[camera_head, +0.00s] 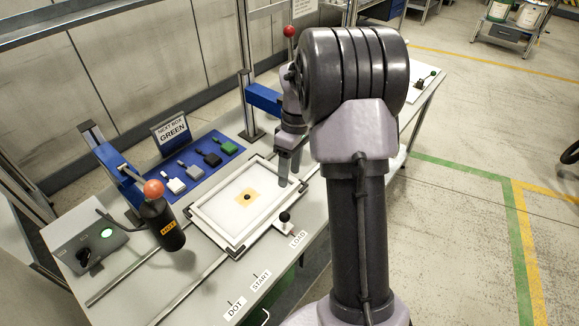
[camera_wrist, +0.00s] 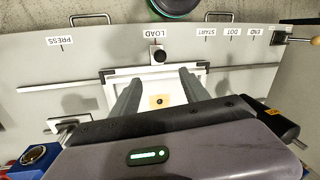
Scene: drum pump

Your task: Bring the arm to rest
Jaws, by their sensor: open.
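My gripper (camera_head: 290,168) is open and empty. In the head view it points down over the right side of a white framed tray (camera_head: 207,222), partly hidden by my arm. In the wrist view my two fingers (camera_wrist: 160,80) stand apart, with the tray (camera_wrist: 150,73) below and between them. The tray sits on rails near the LOAD label (camera_head: 298,239). I cannot tell the exact height of the fingers above it.
A dark cylinder with an orange ball (camera_head: 165,225) stands left of the tray. A control box (camera_head: 89,247) has a lit green button. A red-topped lever (camera_head: 290,31) rises behind.

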